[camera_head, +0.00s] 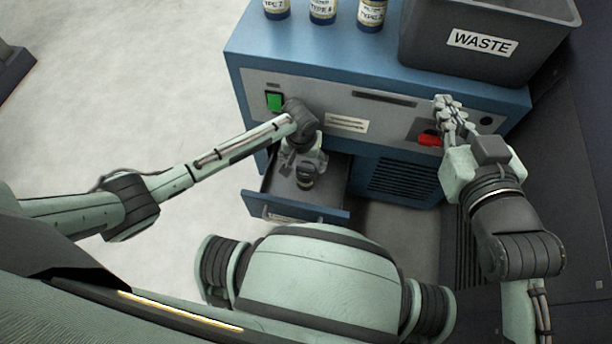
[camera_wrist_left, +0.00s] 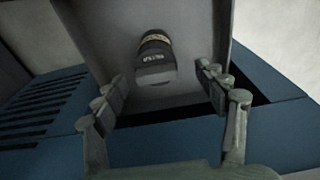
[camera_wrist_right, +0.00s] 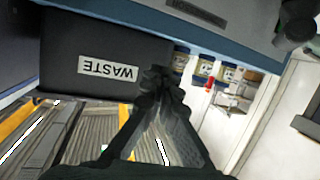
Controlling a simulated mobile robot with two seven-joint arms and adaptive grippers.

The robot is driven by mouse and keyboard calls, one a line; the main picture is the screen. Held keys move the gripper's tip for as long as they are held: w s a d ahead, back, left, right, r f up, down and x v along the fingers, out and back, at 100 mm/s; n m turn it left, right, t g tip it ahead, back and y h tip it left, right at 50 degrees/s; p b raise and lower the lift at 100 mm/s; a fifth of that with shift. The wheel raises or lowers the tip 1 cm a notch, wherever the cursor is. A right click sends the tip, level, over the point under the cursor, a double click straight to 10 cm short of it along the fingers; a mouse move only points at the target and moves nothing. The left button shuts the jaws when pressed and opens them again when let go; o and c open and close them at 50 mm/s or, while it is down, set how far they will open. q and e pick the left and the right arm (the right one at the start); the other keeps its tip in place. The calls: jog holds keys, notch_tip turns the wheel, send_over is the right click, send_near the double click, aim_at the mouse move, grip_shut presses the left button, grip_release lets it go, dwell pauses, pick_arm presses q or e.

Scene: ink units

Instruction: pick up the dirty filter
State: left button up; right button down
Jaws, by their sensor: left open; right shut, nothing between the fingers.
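The dirty filter appears to be a dark grey cylinder with a pale label band (camera_wrist_left: 155,60). It is inside the open drawer (camera_head: 270,193) of the blue machine; in the head view a dark round end (camera_head: 306,181) shows below my left gripper. My left gripper (camera_head: 304,164) is open over the drawer. In the left wrist view its fingers (camera_wrist_left: 164,82) are on either side of the filter's line, apart from it.
A grey WASTE bin (camera_head: 500,42) stands on top of the blue machine (camera_head: 330,55) at right. A green switch (camera_head: 274,101) is on the front panel. Open floor (camera_head: 130,110) lies to the left.

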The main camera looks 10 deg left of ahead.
aim_at(306, 172)
pick_arm(q)
jog(key=shift+f, duration=0.95)
jog(key=f+b, duration=0.1)
jog(key=f, duration=0.2)
jog(key=f+b, duration=0.1)
jog(key=shift+w+d+f+b, duration=0.2)
jog(key=shift+w+f+b, duration=0.1)
jog(key=shift+w+f, duration=0.05)
jog(key=shift+f, duration=0.1)
pick_arm(e)
jog(key=s+a+r+t+y, duration=0.1)
jog(key=a+r+t+y, duration=0.1)
jog(key=r, duration=0.4)
jog(key=s+a+r+t+y, duration=0.1)
jog(key=a+r+t+y, duration=0.1)
jog(key=r+t, duration=0.2)
notch_tip(306, 172, up, 3)
jog(key=shift+a+f, duration=0.1)
jog(key=shift+a, duration=0.3)
pick_arm(q)
jog(key=shift+c, duration=0.2)
pick_arm(e)
jog(key=shift+w, duration=0.1)
pick_arm(q)
jog(key=c, duration=1.3)
